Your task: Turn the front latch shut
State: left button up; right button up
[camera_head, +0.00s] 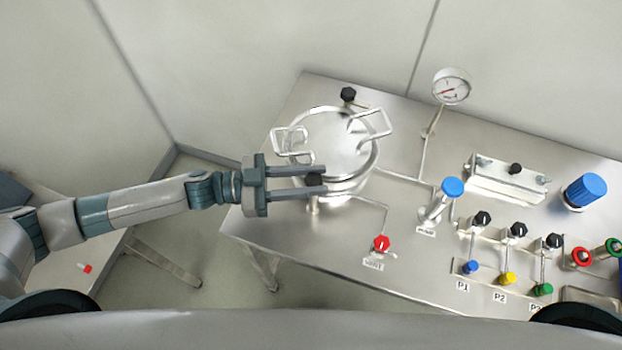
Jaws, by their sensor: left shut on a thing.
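The round steel vessel with its lid (338,140) stands at the left part of the steel bench. The front latch (314,180) is a black knob at the vessel's near side, on a short metal post. My left gripper (324,181) reaches in from the left, with one finger on the far side of the knob and one on the near side. It is shut on the knob. The fingers hide part of the latch, so how far it is turned cannot be told. Another black latch knob (348,94) shows at the vessel's far side. My right gripper is not in view.
A red valve knob (381,243) stands near the bench's front edge. A blue-capped pump valve (452,187), a pressure gauge (452,86) and several coloured valves stand to the right. Wire handles (292,144) stick out from the lid. A side table (75,245) is at the left.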

pick_arm(q)
jog(key=shift+m+g+b, duration=0.4)
jog(key=shift+m+g, duration=0.6)
jog(key=shift+g, duration=0.6)
jog(key=o, duration=1.1)
jog(key=shift+d, duration=0.15)
jog(key=shift+c, duration=0.2)
jog(key=shift+n+t+p, duration=0.4)
jog(key=shift+n+t, duration=0.2)
jog(key=shift+t, duration=0.2)
jog(key=shift+s+n+t+p, duration=0.1)
jog(key=shift+n+t+p, duration=0.25)
jog(key=shift+n+t, duration=0.75)
jog(key=shift+n+t+y, duration=0.5)
jog(key=shift+n+t, duration=0.2)
jog(key=shift+t, duration=1.1)
jog(key=shift+n+t+y, duration=0.5)
jog(key=shift+n+t, duration=0.3)
jog(key=shift+t, duration=0.4)
